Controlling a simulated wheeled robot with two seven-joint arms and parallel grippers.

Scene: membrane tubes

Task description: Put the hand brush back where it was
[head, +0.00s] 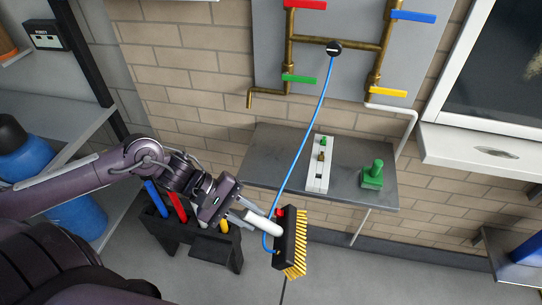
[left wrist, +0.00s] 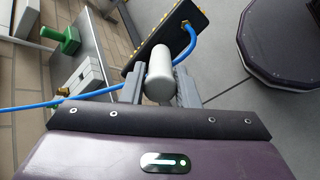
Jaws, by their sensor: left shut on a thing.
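The hand brush has a black head (head: 291,232) with yellow bristles and a pale handle (head: 265,224). My left gripper (head: 250,217) is shut on the handle, and the brush is held in the air in front of the grey shelf. In the left wrist view the handle (left wrist: 159,78) sits between the two grey fingers of the gripper (left wrist: 160,92), with the black head (left wrist: 165,38) beyond it. A blue hose (head: 305,140) runs down from the brass pipework and reaches the brush head. My right gripper is not in view.
A dark rack (head: 232,250) holding blue, red and yellow handles stands below my left arm. The grey wall shelf (head: 260,160) carries a white block with small fittings (head: 318,165) and a green piece (head: 373,174). Brass pipes (head: 335,42) with coloured levers are above. Open floor lies lower right.

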